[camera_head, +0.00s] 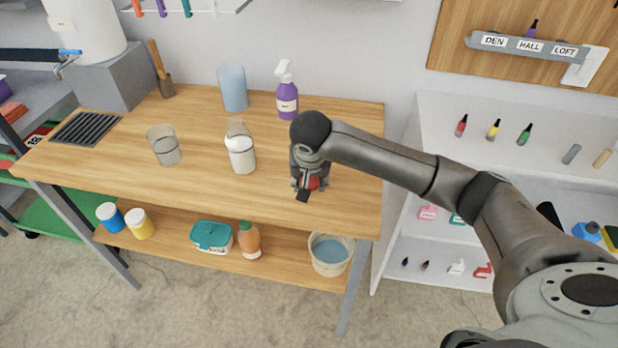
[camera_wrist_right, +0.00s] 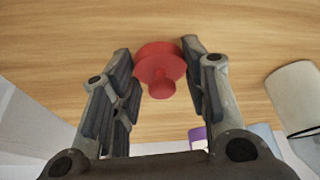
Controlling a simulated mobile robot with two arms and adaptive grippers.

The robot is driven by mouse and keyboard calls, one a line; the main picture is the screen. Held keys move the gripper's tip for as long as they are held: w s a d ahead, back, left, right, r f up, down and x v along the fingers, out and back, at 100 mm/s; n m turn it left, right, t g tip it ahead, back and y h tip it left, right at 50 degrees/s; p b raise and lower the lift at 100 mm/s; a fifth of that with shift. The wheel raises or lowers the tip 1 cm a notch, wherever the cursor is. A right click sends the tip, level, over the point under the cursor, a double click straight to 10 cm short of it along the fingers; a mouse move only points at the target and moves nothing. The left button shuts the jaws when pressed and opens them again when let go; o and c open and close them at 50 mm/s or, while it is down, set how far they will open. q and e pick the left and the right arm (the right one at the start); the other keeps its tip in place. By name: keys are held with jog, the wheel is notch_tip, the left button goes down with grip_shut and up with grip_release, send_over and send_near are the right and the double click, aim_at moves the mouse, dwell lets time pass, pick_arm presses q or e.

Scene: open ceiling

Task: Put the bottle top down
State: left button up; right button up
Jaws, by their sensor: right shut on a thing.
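A red bottle top (camera_wrist_right: 160,70) with a wide flange and a narrower stem sits between the fingers of my right gripper (camera_wrist_right: 155,75). My right gripper (camera_head: 307,188) is shut on it over the right front part of the wooden table (camera_head: 340,200). In the head view only a bit of the red top (camera_head: 313,183) shows beneath the gripper. I cannot tell whether it touches the table. A clear container with white contents (camera_head: 241,158) stands upright to the left of the gripper; I cannot tell whether the top belongs to it. My left gripper is not in view.
A clear glass (camera_head: 165,150), a blue cylinder (camera_head: 233,90) and a purple spray bottle (camera_head: 287,100) stand on the table. A grey drain grate (camera_head: 86,128) is at its left. The table's front middle is clear. White shelves (camera_head: 480,170) stand to the right.

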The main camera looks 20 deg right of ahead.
jog(key=o, duration=1)
jog(key=shift+f, duration=0.1)
jog(key=shift+r+p, duration=0.35)
jog(key=shift+p, duration=0.05)
jog(key=v, duration=1.2)
jog(key=shift+r+b, duration=0.3)
jog(key=shift+b, duration=0.1)
